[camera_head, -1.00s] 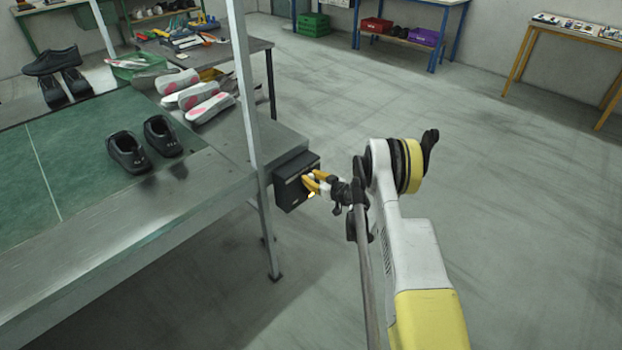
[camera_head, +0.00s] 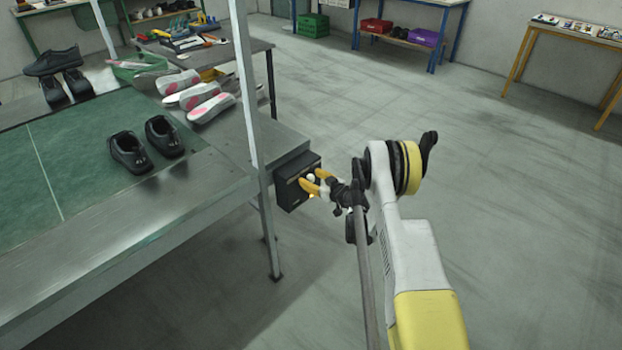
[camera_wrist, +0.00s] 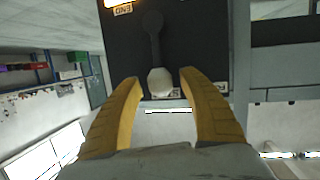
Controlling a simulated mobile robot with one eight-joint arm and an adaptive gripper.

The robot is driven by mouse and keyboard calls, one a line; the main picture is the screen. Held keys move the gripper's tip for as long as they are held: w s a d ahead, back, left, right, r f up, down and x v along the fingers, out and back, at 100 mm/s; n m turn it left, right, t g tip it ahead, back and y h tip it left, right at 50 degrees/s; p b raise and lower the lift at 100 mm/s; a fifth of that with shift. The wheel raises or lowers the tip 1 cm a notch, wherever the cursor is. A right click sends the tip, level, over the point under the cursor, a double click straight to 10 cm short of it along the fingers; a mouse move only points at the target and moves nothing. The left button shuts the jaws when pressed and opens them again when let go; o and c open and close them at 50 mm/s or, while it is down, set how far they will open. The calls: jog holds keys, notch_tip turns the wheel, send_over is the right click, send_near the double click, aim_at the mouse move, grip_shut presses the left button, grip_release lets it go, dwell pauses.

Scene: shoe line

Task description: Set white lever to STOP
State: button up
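The white lever (camera_wrist: 160,82) shows in the wrist view as a white knob on a dark arm, mounted on a black control box (camera_head: 292,192). The knob end lies at the lower edge of the panel, beside a small label that I cannot read. My gripper (camera_wrist: 160,77) is open, with one yellow finger on each side of the knob and a visible gap to both. In the head view my gripper (camera_head: 314,183) is at the front of the box, and the lever is mostly hidden by the fingers.
The box hangs on the end of the conveyor frame (camera_head: 190,205), beside an upright post (camera_head: 247,90). Black shoes (camera_head: 147,146) stand on the green belt (camera_head: 85,150). White-and-pink shoes (camera_head: 210,107) lie near its far edge. The floor right of my arm is clear.

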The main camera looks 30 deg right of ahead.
notch_tip(320, 180, up, 10)
dwell(0.5)
dwell(0.3)
